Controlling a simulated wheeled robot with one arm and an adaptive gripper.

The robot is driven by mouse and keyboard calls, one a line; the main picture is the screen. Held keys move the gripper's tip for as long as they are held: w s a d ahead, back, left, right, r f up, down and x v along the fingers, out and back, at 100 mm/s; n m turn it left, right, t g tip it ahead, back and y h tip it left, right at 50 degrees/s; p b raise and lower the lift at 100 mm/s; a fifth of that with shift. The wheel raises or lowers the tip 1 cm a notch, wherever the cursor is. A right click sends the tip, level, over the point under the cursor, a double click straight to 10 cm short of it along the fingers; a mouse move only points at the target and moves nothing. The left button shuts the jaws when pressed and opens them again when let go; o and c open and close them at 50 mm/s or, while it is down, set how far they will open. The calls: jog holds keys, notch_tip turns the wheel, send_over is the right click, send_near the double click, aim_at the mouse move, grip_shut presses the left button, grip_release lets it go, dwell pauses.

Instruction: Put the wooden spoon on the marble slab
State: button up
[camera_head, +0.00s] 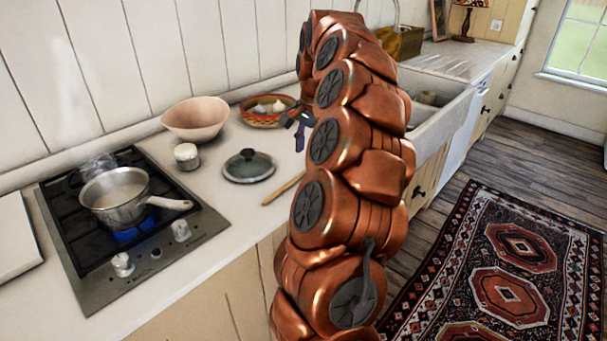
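A thin wooden handle (282,189), which looks like the wooden spoon, lies on the white counter right of the dark pot lid. Its right end is hidden behind my copper-coloured arm. A flat pale slab (15,236), likely the marble slab, lies at the left edge, left of the stove and partly cut off. My gripper (297,119) shows as a small dark part left of my arm, near the basket and beyond the spoon. It is apart from the visible handle. Its fingers are mostly hidden, and I cannot tell if they are open.
A steaming steel pot (118,199) stands on the lit gas stove (91,272). A pale pink bowl (197,119), a small jar (187,157), the pot lid (249,166) and a woven basket (257,117) stand on the counter. A sink (438,119) lies right of my arm.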

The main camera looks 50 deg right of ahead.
aim_at(300, 177)
jog(key=shift+s+f, duration=0.15)
jog(key=shift+f, duration=0.65)
jog(key=shift+a+f+p, duration=0.1)
jog(key=shift+f+p, duration=0.35)
jog(key=shift+f, duration=1.3)
jog(key=shift+c, duration=0.2)
grip_shut()
